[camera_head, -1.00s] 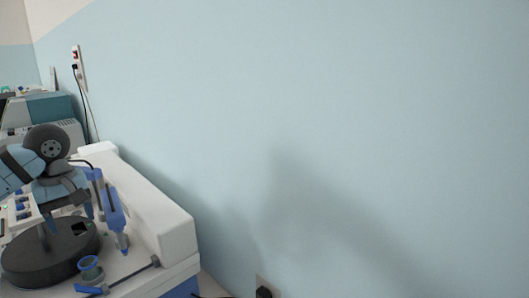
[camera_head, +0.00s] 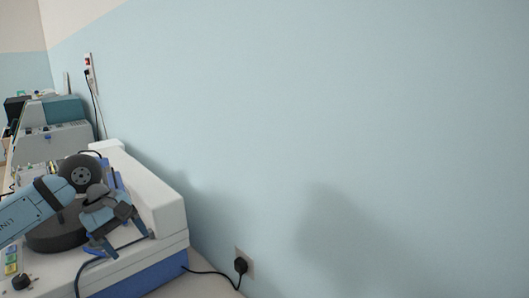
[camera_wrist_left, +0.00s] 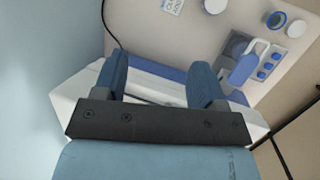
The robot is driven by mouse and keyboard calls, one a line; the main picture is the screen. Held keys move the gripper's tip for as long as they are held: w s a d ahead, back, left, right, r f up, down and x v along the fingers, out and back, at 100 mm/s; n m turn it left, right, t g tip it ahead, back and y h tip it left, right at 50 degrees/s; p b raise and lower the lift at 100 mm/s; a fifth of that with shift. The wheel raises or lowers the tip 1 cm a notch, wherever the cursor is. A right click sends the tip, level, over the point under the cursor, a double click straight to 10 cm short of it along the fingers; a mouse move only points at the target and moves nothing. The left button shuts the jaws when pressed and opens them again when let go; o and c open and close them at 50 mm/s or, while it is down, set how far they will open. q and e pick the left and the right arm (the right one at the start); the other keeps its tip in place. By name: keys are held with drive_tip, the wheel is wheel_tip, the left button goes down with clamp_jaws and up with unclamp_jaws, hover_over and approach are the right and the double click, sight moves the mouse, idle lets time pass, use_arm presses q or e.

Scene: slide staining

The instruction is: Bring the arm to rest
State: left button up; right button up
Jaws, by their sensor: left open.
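My left arm comes in from the left in the head view, blue with dark joints. Its gripper (camera_head: 125,242) hangs over the front right part of a white and blue bench machine. The two fingers are spread apart with nothing visible between them. In the left wrist view the open blue fingers (camera_wrist_left: 160,70) also show empty, with the machine's white and blue body behind them. My right gripper is in neither view.
The machine's white rear housing (camera_head: 150,195) stands along the pale blue wall. A black round disc (camera_head: 55,235) is partly hidden by my arm. A grey and teal device (camera_head: 52,140) stands farther back. A black plug (camera_head: 240,265) with a cable is at the wall. The right side shows only wall.

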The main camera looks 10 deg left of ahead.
use_arm(q)
drive_tip(key=s+d+r+n+t+h, duration=0.1)
drive_tip(key=s+d+n+t+h, duration=0.1)
drive_tip(key=d+n+h, duration=0.6)
drive_tip(key=s+d+r+n+t+h, duration=0.15)
drive_tip(key=d+h, duration=0.45)
drive_tip(key=d, duration=0.6)
drive_tip(key=s+a+f+m+t+y, duration=0.2)
drive_tip(key=a+f+m+t+y, duration=0.55)
drive_tip(key=m, duration=0.75)
drive_tip(key=s+a+f+m+t+y, duration=0.35)
drive_tip(key=f+m+y, duration=0.35)
drive_tip(key=m+y, duration=0.65)
drive_tip(key=s+f+n+g+h, duration=0.1)
drive_tip(key=s+f+n+g, duration=0.2)
drive_tip(key=s+f+g, duration=0.55)
drive_tip(key=s+f+n+g+h, duration=0.25)
drive_tip(key=s+f+n, duration=0.2)
drive_tip(key=s, duration=0.65)
drive_tip(key=w+d+f+m+t+h+p, duration=0.2)
drive_tip(key=w+d+f+t, duration=0.4)
drive_tip(key=f, duration=0.4)
drive_tip(key=shift+w+d+f+t+p, duration=0.25)
drive_tip(key=shift+w+d+t+p, duration=0.1)
drive_tip(key=shift+p, duration=0.25)
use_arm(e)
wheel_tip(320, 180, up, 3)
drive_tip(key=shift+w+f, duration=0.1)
